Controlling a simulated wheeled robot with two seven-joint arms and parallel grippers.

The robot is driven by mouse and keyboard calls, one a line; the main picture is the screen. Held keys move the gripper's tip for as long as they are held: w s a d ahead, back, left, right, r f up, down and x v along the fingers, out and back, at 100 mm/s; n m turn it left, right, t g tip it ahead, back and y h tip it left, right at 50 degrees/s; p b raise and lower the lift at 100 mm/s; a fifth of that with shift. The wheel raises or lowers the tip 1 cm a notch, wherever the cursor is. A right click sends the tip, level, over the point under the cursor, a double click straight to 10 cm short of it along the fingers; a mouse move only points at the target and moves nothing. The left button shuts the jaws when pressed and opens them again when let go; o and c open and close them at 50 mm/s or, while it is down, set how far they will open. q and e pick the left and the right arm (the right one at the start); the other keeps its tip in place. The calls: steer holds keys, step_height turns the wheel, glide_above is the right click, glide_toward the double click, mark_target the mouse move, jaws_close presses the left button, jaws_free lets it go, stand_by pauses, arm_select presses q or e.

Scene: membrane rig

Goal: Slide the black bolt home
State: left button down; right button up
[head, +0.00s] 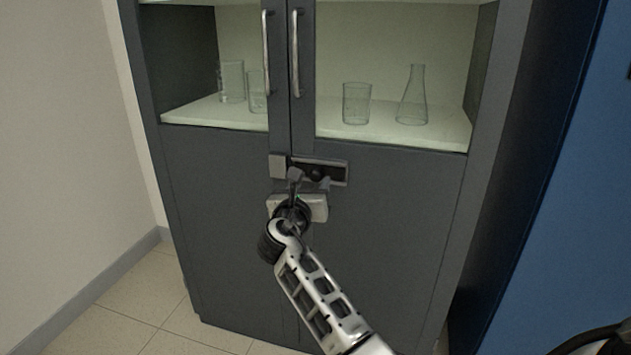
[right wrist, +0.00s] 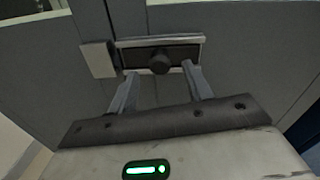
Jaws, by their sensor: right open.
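The black bolt (right wrist: 160,62) shows its round dark knob in a recessed plate with a light metal rim (right wrist: 185,41) on the cabinet's right door. The knob also shows in the head view (head: 316,174), partly behind my gripper. A grey block, the keeper (right wrist: 98,60), sits just left of the plate on the left door, across the door seam. My right gripper (right wrist: 158,82) is open, with one finger to the left and one to the right of the knob, a little below it in the picture. No contact with the knob is visible. My left gripper is out of view.
The dark grey cabinet (head: 390,200) has two upright handles (head: 294,55) above the bolt. Glass beakers (head: 356,103) and a flask (head: 413,98) stand on a shelf behind the glass. A blue surface (head: 570,200) is at the right, a wall (head: 60,130) at the left.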

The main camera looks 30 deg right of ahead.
mark_target(315, 178)
steer(key=b+x, duration=0.1)
steer(key=x, duration=0.4)
steer(key=shift+w, duration=0.1)
